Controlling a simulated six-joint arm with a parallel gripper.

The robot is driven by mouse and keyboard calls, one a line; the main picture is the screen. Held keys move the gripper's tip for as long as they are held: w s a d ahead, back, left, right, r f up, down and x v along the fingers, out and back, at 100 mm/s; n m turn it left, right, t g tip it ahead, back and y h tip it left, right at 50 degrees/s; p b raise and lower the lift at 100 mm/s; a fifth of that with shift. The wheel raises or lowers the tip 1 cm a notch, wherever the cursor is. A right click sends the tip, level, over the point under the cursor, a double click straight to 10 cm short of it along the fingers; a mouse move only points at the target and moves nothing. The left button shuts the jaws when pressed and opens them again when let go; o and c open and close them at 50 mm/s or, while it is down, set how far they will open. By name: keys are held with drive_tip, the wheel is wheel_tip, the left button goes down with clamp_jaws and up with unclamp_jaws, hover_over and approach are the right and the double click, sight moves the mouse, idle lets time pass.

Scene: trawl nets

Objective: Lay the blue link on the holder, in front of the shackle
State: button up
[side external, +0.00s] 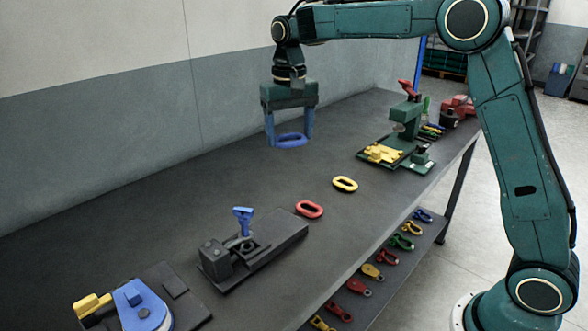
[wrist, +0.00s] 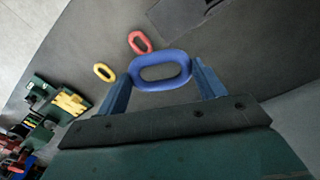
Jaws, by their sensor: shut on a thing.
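The blue link (side external: 291,140) is an oval ring held between the blue fingers of my gripper (side external: 290,138), above the dark bench. In the wrist view the blue link (wrist: 162,58) lies between the two fingertips of my gripper (wrist: 161,72). The holder (side external: 255,248) is a dark block-and-plate fixture at the front middle of the bench, well away from my gripper. A small grey shackle (side external: 240,241) appears to stand in it, under a blue-handled part (side external: 243,216). Part of a dark plate shows at the top of the wrist view; the shackle cannot be made out there.
A red link (side external: 309,209) and a yellow link (side external: 345,184) lie on the bench right of the holder. A green press (side external: 404,125) with yellow parts stands at the back right. A blue and yellow device (side external: 140,303) is at front left.

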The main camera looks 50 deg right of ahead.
sight(278, 225)
drive_tip(key=a+n, duration=0.3)
drive_tip(key=s+a+n, duration=0.1)
drive_tip(key=a, duration=0.1)
drive_tip(key=shift+a+r, duration=0.2)
drive_tip(key=shift+r, duration=0.2)
wheel_tip(278, 225, down, 20)
idle(0.8)
drive_tip(key=shift+f, duration=0.1)
drive_tip(key=o, duration=1.1)
drive_tip(key=shift+o, duration=0.2)
wheel_tip(278, 225, up, 12)
